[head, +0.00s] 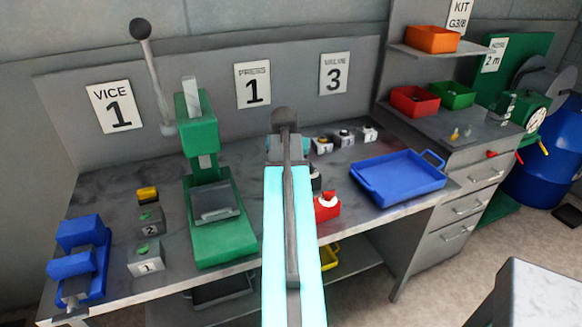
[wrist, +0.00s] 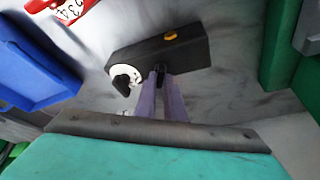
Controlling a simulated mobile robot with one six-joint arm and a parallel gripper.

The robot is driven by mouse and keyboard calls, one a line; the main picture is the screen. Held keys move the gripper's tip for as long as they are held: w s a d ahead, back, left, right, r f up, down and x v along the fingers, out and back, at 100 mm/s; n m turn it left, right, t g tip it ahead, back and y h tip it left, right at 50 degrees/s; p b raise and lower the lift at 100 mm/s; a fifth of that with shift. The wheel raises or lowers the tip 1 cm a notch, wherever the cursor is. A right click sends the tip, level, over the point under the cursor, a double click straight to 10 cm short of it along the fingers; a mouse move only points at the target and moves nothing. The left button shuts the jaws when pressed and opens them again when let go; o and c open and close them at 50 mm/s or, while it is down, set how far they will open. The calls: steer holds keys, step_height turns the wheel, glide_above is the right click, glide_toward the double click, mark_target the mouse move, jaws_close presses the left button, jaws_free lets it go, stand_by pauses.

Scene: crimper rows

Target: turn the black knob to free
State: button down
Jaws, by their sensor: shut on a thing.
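A black box (wrist: 165,52) with a yellow button on top is in the upper middle of the wrist view. A black knob (wrist: 122,84) sits on a white dial (wrist: 131,73) at the box's left end; its pointer's setting cannot be read. My gripper (wrist: 160,73) has its fingers close together at the box's near side, right of the dial. They are shut on a small dark piece (wrist: 160,72), mostly hidden between the fingertips. In the head view my arm hides the gripper and most of the black box (head: 316,180).
A red unit with a numbered dial (wrist: 68,10) and a blue tray (wrist: 35,65) lie left in the wrist view. The green press (head: 215,215) stands left of my arm. Small labelled boxes (head: 345,137) are behind.

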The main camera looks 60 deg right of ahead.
steer(key=n+t, duration=0.1)
steer(key=n, duration=0.2)
steer(key=n+t+y, duration=0.1)
steer(key=n, duration=0.2)
steer(key=shift+s+d, duration=0.15)
steer(key=shift+s, duration=0.05)
stand_by(0.5)
steer(key=c, duration=1.8)
jaws_free()
steer(key=shift+c, duration=0.2)
steer(key=shift+r, duration=0.15)
steer(key=b+v, duration=0.3)
steer(key=v, duration=1)
steer(key=shift+r, duration=0.3)
steer(key=shift+d, duration=0.1)
